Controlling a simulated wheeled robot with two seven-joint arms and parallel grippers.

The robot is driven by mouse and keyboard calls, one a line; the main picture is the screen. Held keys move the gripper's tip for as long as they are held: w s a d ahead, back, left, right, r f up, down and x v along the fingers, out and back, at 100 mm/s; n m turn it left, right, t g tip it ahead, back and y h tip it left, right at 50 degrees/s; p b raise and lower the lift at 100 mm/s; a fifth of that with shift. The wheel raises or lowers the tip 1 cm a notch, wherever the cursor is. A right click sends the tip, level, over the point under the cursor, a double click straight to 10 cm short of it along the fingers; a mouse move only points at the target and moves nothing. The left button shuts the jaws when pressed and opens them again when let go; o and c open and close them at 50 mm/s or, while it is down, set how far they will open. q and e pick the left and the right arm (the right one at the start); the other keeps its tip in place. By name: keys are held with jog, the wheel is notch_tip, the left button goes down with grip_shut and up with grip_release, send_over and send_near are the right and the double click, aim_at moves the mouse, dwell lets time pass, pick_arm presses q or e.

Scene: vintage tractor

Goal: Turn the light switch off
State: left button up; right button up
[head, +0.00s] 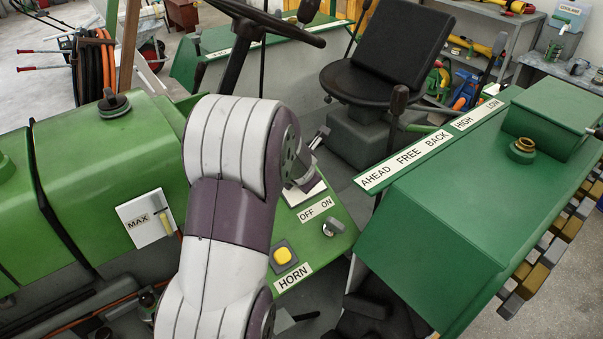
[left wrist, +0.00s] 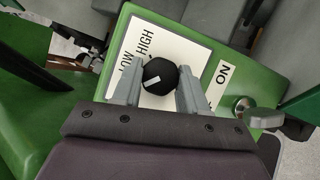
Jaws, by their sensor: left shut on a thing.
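The green panel (head: 312,240) carries an OFF/ON label (head: 316,209) with a small silver switch (head: 332,228) beside it. In the left wrist view the silver switch (left wrist: 243,106) sits right of the ON label (left wrist: 222,78), apart from my fingers. My left gripper (left wrist: 159,70) is shut on a round black knob (left wrist: 157,76) with a white mark, on a white LOW/HIGH plate (left wrist: 178,45). In the head view my left gripper (head: 304,174) is largely hidden behind my arm, and the knob is hidden. My right gripper is not in view.
A yellow horn button (head: 283,256) sits on the same panel, near the HORN label. A green fender (head: 440,220) with a lever-label strip stands to the right. The black seat (head: 385,65) and steering wheel (head: 262,18) are behind. A MAX lever (head: 163,221) is at left.

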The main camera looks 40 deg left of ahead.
pick_arm(q)
jog(key=o, duration=0.9)
jog(key=shift+s+f, duration=0.15)
jog(key=shift+f, duration=0.05)
jog(key=shift+o, duration=0.8)
jog(key=shift+r, duration=0.1)
jog(key=shift+s+d+r, duration=0.1)
jog(key=shift+s+r, duration=0.05)
jog(key=shift+r, duration=0.25)
jog(key=p+v, duration=0.6)
jog(key=v, duration=0.5)
jog(key=shift+s+r, duration=0.2)
jog(key=shift+s, duration=0.15)
jog(key=shift+d, duration=0.1)
